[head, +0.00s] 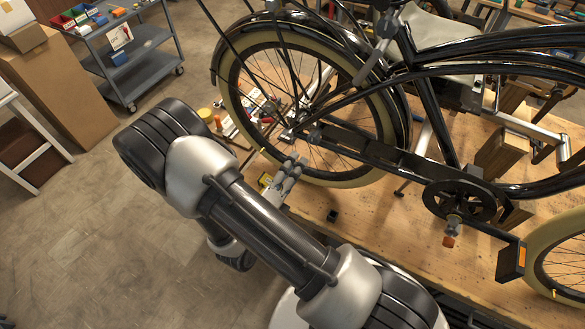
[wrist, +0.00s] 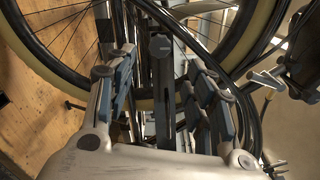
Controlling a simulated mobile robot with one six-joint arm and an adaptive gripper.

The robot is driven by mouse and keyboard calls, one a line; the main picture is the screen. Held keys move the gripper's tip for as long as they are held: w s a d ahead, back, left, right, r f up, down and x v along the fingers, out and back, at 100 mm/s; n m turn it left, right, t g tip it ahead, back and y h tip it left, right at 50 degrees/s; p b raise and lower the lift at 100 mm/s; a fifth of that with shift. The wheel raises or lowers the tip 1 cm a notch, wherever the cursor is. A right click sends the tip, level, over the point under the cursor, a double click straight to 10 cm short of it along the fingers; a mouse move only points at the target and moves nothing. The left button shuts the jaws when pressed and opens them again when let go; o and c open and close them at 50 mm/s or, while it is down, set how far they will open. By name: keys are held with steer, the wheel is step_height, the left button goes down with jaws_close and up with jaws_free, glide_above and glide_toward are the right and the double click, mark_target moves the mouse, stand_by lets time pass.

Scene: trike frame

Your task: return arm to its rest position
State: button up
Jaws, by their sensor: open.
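My gripper (wrist: 163,85) is open in the wrist view, with one finger on the left and one on the right. Parts of the bike show between and beyond the fingers, and I see nothing gripped. In the head view my gripper (head: 287,172) is small, beyond my arm, near the lower edge of the spoked wheel (head: 300,90). I cannot tell whether it touches the wheel. My arm reaches from the bottom middle to the left and hides part of the bench edge. The black trike frame (head: 430,110) stands above the wooden bench (head: 375,225).
A grey cart (head: 135,65) with coloured bins stands at the upper left. Cardboard boxes (head: 60,85) and a white shelf (head: 25,150) are at the far left. Small tools and a yellow roll (head: 205,115) lie near the wheel. The floor at lower left is clear.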

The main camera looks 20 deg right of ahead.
steer(key=shift+r, duration=0.1)
steer(key=s+d+r+m+g+b, duration=0.35)
steer(key=s+m+g, duration=0.2)
steer(key=m, duration=0.35)
steer(key=s+d+r+m+g+b, duration=0.2)
steer(key=s+d+m+g+b, duration=0.15)
steer(key=m+g, duration=0.4)
steer(key=s+a+f+m+y+b, duration=0.2)
steer(key=s+m+y+b, duration=0.5)
steer(key=m, duration=0.5)
steer(key=s+a+r+m+t+y+b, duration=0.1)
steer(key=a+m+t+y+b, duration=0.3)
steer(key=a+m, duration=0.5)
steer(key=s+m+t+y, duration=0.1)
steer(key=m+t+y, duration=0.1)
steer(key=m+y, duration=0.1)
steer(key=shift+s+a+t, duration=0.2)
steer(key=shift+a+t, duration=0.2)
steer(key=shift+c, duration=0.4)
